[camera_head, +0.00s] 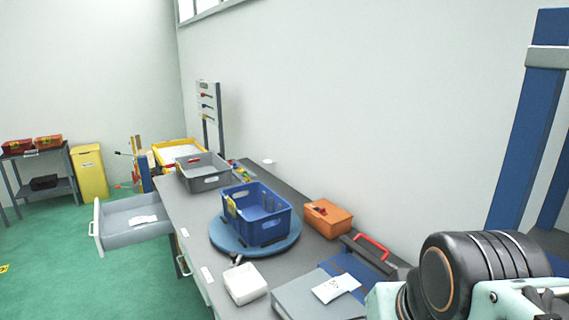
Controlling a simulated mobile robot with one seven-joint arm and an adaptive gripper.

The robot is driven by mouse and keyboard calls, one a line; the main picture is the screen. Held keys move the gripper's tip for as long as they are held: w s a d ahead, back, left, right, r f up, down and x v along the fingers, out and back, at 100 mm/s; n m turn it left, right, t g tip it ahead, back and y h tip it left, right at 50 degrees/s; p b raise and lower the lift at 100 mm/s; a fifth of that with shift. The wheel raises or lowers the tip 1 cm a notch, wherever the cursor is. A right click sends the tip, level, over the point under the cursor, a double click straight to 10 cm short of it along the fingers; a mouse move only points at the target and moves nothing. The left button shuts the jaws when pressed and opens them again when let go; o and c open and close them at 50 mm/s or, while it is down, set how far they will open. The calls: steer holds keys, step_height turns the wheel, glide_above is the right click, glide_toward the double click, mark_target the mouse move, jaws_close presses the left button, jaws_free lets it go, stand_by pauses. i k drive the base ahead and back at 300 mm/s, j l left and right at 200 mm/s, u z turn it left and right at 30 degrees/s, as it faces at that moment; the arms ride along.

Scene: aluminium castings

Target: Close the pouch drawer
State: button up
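A grey drawer (128,230) is pulled out from the left side of the workbench, near its far end. A small white packet or pouch (143,220) lies in it, and its front panel with a pale handle (96,228) faces left. Part of my arm shows at the bottom right, well apart from the drawer. My gripper is not in the picture, so its state cannot be seen.
The grey workbench (185,212) carries a blue crate (270,230) on a round blue turntable (228,244), a grey crate (205,182), an orange box (328,222) and a white box (244,285). Green floor (75,285) is clear left of the drawer. A yellow bin (90,172) stands behind.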

mark_target(113, 229)
steer(key=j+u, duration=0.1)
steer(key=j, duration=0.95)
steer(key=i+j+u, duration=0.15)
steer(key=j, duration=0.35)
steer(key=j+u, duration=0.1)
steer(key=j, duration=0.4)
steer(key=i+j, duration=0.1)
steer(key=j, duration=0.4)
steer(key=i+j+u, duration=0.15)
steer(key=j, duration=0.35)
steer(key=j+u, duration=0.1)
steer(key=j, duration=0.4)
steer(key=i+j, duration=0.25)
steer(key=i+l+u, duration=0.1)
steer(key=i, duration=0.4)
steer(key=i+l+u, duration=0.15)
steer(key=i, duration=0.35)
steer(key=i+l+u, duration=0.1)
steer(key=i+l, duration=0.2)
steer(key=i, duration=0.2)
steer(key=i+l+u, duration=0.1)
steer(key=i+l, duration=0.2)
steer(key=i, duration=0.15)
